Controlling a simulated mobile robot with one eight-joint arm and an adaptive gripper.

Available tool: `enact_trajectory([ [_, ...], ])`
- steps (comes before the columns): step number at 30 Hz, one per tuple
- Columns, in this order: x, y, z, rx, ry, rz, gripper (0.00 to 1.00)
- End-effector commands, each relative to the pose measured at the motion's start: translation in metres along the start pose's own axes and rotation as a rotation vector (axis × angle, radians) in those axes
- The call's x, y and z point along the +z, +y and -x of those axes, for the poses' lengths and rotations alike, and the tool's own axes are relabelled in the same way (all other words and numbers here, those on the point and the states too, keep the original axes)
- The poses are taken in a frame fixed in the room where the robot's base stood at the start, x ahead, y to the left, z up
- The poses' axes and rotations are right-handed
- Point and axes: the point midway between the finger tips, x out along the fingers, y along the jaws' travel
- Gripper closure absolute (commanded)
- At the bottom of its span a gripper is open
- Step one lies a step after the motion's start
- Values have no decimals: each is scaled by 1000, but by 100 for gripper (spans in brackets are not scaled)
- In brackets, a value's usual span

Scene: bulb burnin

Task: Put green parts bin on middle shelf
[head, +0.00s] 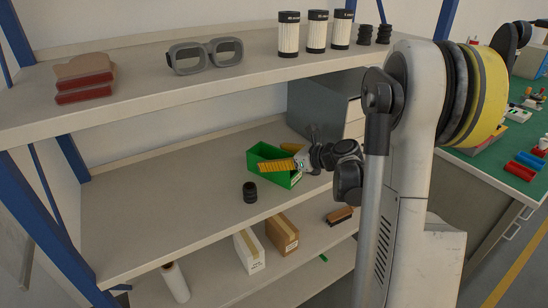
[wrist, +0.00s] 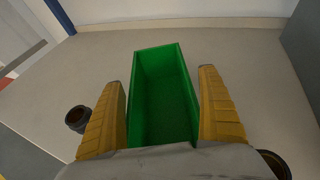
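The green parts bin (head: 284,180) sits upright on the middle shelf (head: 150,215) in the head view, in front of the grey cabinet. It looks empty in the wrist view (wrist: 165,85). My gripper (head: 284,156) reaches in from the right, with its yellow fingers at the bin. In the wrist view my gripper (wrist: 162,78) has one finger on each side of the bin. It looks open, with narrow gaps beside the bin near the fingertips. The lower bin walls are partly hidden by the gripper body.
A grey cabinet (head: 320,105) is behind to the right. The upper shelf (head: 140,95) holds goggles (head: 205,55), several canisters and red-brown blocks. Boxes (head: 249,250) are on the lower shelf. The middle shelf's left side is clear.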

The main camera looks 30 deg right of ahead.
Motion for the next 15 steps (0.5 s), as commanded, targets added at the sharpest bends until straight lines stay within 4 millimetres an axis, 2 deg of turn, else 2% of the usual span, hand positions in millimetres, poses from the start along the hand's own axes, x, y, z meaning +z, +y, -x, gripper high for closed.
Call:
enact_trajectory([
  [8, 4, 0, 2, 0, 0, 0, 12],
  [11, 4, -1, 15, -3, 0, -1, 12],
  [15, 6, -1, 46, -4, 0, -2, 12],
])
